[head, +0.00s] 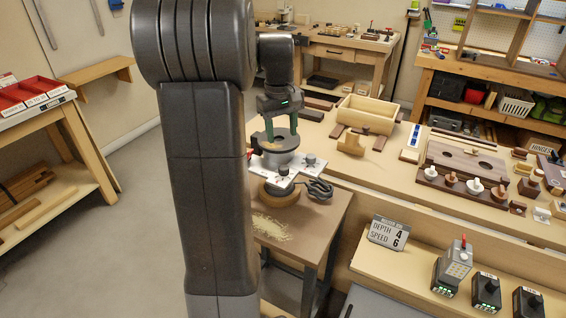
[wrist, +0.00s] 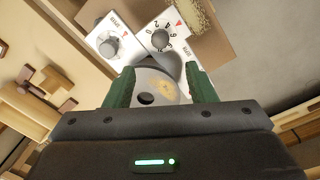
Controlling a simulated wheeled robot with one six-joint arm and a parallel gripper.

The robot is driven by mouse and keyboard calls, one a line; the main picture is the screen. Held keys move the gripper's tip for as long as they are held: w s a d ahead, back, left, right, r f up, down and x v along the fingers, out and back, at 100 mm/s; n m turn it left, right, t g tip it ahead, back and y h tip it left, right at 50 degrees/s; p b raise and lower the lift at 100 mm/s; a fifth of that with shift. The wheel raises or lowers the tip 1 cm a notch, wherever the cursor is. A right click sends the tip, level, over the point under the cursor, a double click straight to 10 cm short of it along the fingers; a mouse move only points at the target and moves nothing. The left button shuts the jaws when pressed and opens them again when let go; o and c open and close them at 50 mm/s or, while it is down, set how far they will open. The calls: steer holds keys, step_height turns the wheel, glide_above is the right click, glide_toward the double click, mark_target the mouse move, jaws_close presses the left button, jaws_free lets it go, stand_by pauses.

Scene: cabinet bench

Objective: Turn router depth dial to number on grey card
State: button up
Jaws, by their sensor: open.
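A router (head: 278,146) stands on a small bench, with white plates carrying two grey dials. In the wrist view, one dial (wrist: 160,39) has a ring of numbers and a red triangle beside it. The other dial (wrist: 109,45) sits to its left, also with a red mark. The plate lettering and settings are too small to read surely. The grey card (head: 388,232) reads DEPTH 4 and SPEED 6. My gripper (head: 281,131) is over the router's top; its green fingers (wrist: 160,88) are apart and empty, with the dials beyond the fingertips.
A cable (head: 320,188) lies right of the router, and wood shavings (head: 271,227) lie in front. A wooden box (head: 367,114) and a board with several knobs (head: 467,165) occupy the bench behind. Chargers (head: 453,265) stand on the front shelf. Floor at left is clear.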

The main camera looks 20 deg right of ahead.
mark_target(284, 168)
steer(key=f, duration=1.2)
steer(key=shift+d, duration=0.25)
steer(key=c, duration=1)
